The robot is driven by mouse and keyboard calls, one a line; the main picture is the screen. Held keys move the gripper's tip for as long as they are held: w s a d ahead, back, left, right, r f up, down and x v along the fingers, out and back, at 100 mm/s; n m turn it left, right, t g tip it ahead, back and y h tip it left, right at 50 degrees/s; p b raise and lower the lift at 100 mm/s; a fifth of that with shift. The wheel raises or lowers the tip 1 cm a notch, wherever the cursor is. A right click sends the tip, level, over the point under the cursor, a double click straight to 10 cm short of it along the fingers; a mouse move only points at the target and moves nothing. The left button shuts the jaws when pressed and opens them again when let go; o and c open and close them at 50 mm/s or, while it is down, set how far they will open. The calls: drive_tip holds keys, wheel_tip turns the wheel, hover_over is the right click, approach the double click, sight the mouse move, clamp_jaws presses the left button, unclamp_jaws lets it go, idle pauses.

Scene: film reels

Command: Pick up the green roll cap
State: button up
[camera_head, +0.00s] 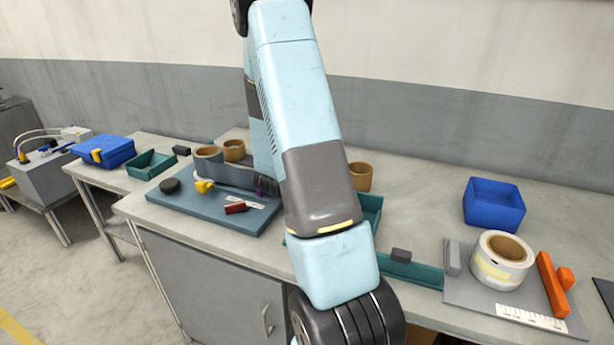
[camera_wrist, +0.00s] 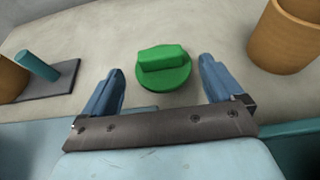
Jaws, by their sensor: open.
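The green roll cap (camera_wrist: 163,69) shows in the wrist view, a round green disc with a raised grip bar across its top. It lies on the pale worktop, just beyond and between the two blue fingers of my gripper (camera_wrist: 160,88). The fingers are spread apart and nothing is between them. The cap is not visible in the head view, where my arm covers that part of the bench. My fingertips are also hidden there.
In the wrist view, a brown roll (camera_wrist: 284,38) stands right of the cap, and a grey plate with a teal peg (camera_wrist: 38,65) lies left. In the head view, a blue bin (camera_head: 493,206) and white roll (camera_head: 500,262) sit on the right.

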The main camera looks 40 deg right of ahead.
drive_tip(key=shift+r+x, duration=0.15)
drive_tip(key=shift+x, duration=1.25)
drive_tip(key=shift+r+x, duration=0.15)
drive_tip(key=shift+x, duration=1.25)
drive_tip(key=shift+d, duration=0.1)
drive_tip(key=shift+s, duration=0.1)
drive_tip(key=c, duration=1.1)
